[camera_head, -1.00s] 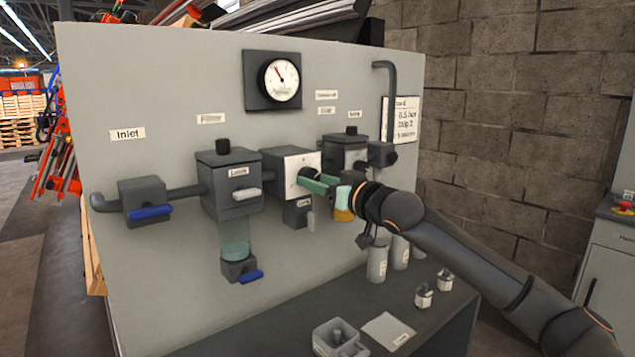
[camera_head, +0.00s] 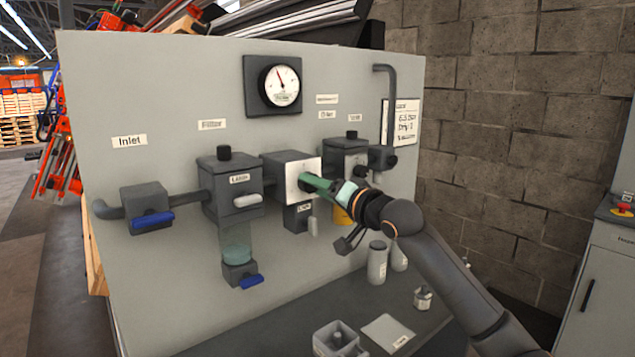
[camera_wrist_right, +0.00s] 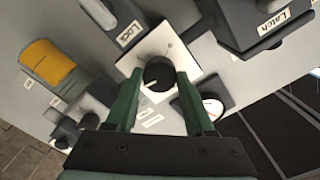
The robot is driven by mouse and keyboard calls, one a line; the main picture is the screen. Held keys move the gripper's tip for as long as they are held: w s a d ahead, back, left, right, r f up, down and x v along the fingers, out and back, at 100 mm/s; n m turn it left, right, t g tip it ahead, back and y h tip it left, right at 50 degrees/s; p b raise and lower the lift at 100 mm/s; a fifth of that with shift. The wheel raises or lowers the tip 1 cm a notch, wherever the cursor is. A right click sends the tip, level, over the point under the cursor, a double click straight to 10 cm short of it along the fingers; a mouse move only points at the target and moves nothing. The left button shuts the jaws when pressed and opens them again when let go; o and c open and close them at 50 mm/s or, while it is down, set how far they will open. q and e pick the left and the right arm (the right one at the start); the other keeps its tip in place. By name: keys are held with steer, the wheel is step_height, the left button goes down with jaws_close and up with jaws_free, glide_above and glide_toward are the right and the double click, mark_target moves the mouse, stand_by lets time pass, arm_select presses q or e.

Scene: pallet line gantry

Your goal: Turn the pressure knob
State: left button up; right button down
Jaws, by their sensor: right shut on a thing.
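The pressure knob (camera_wrist_right: 159,72) is a round dark knob with a white mark, on the white face of the regulator block (camera_head: 284,168). In the wrist view it sits between the green fingertips of my right gripper (camera_wrist_right: 157,80), which is shut on it. In the head view my right gripper (camera_head: 310,183) reaches the knob from the right and hides most of it. The round white gauge (camera_head: 282,84) above has its red needle pointing up and slightly left. My left gripper is not in view.
A filter housing (camera_head: 231,185) stands left of the regulator, and an inlet valve with a blue handle (camera_head: 151,222) further left. A yellow-bowled unit (camera_head: 342,214) is close beside my right gripper. A grey tray (camera_head: 337,338) and small canisters (camera_head: 377,262) are on the shelf below.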

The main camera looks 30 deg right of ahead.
steer(key=shift+m+p, duration=3.85)
steer(key=shift+m, duration=0.05)
steer(key=shift+c, duration=1.3)
jaws_free()
steer(key=shift+s, duration=0.1)
